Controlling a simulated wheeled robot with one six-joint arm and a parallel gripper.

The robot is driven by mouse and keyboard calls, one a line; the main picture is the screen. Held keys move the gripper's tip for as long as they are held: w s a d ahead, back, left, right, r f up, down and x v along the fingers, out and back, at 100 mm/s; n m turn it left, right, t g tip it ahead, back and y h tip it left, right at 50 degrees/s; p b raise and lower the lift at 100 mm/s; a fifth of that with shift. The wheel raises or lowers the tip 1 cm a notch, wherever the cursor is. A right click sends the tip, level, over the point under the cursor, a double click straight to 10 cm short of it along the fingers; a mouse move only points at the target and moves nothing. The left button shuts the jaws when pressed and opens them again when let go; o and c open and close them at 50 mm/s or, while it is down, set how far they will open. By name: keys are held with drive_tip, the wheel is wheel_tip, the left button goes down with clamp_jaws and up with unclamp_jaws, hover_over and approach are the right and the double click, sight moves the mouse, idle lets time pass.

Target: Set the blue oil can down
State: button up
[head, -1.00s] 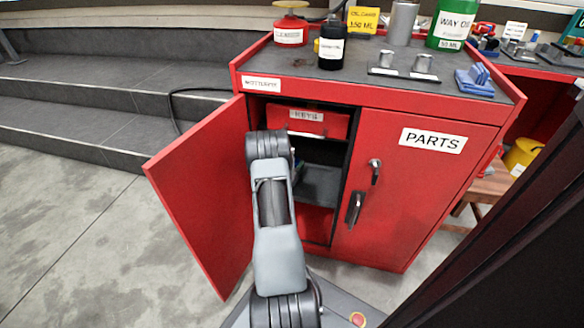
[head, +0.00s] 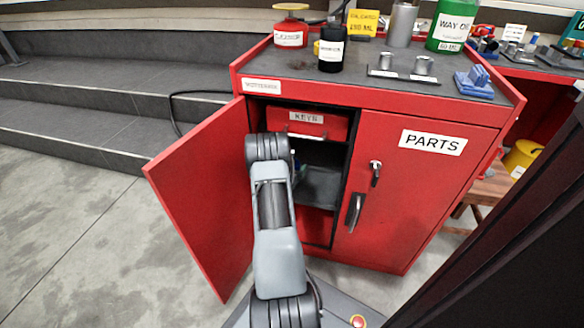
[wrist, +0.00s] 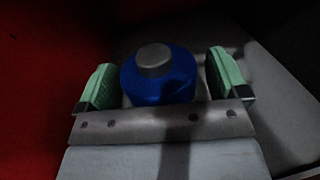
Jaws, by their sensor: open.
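The blue oil can (wrist: 158,85) shows in the wrist view, a blue round body with a grey cap, seen from above and close. My gripper (wrist: 162,80) is open, with a green-padded finger on each side of the can. A gap shows between the can and each finger. The can appears to stand upright on a grey surface in a dim space. In the head view my arm reaches into the open left side of the red cabinet (head: 400,180), and it hides my gripper and most of the can.
The open red door (head: 200,200) stands left of my arm. A drawer labelled KEYS (head: 305,120) is above it, and the shut PARTS door (head: 415,190) is to the right. Bottles and metal parts stand on the cabinet top (head: 300,68).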

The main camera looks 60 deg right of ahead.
drive_tip(key=s+a+p, duration=0.1)
drive_tip(key=a+p, duration=0.3)
drive_tip(key=a, duration=0.8)
drive_tip(key=shift+s, duration=0.4)
drive_tip(key=shift+d, duration=0.1)
